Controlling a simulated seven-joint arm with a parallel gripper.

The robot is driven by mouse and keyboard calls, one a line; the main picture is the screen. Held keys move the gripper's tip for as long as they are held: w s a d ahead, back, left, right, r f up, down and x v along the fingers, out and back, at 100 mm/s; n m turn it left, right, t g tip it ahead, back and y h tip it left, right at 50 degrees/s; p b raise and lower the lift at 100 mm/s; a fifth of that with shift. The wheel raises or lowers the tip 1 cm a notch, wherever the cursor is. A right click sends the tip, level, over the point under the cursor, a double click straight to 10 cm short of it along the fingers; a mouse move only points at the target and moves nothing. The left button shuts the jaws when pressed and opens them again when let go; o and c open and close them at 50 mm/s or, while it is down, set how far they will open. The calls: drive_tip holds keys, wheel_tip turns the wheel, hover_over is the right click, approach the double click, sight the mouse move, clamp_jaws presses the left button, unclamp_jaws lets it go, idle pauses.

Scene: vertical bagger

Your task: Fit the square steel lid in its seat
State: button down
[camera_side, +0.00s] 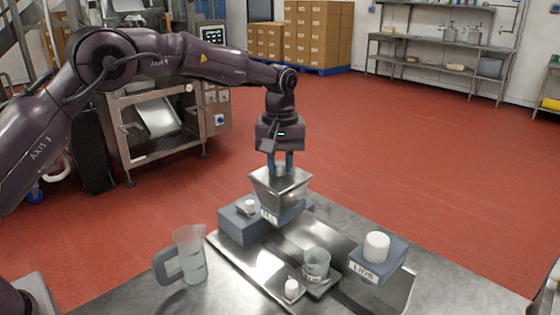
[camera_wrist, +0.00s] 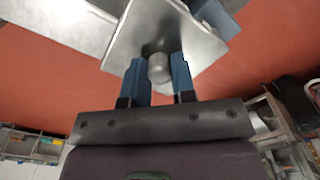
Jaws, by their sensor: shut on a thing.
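The square steel lid (camera_side: 295,179) is a flat plate with a round knob. My gripper (camera_side: 281,168) is shut on that knob (camera_wrist: 160,68), with one blue finger on each side. In the side view the lid is at the top of a tapered square steel container (camera_side: 282,199). I cannot tell whether it rests fully in the seat or sits slightly above the rim. The wrist view shows the lid's plate (camera_wrist: 137,38) but hides most of what lies beneath it.
A grey-blue block (camera_side: 240,227) with a small knobbed piece stands left of the container. A measuring jug (camera_side: 190,258) is front left. A glass jar (camera_side: 316,264) and a small white-topped piece (camera_side: 292,288) are front centre. A white lid (camera_side: 377,246) sits on a "LIDS" block at right.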

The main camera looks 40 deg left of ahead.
drive_tip(key=shift+f, duration=0.15)
drive_tip(key=shift+c, duration=2.4)
unclamp_jaws()
drive_tip(key=shift+r, duration=3.5)
wheel_tip(320, 180, up, 8)
drive_tip(key=shift+f, duration=0.2)
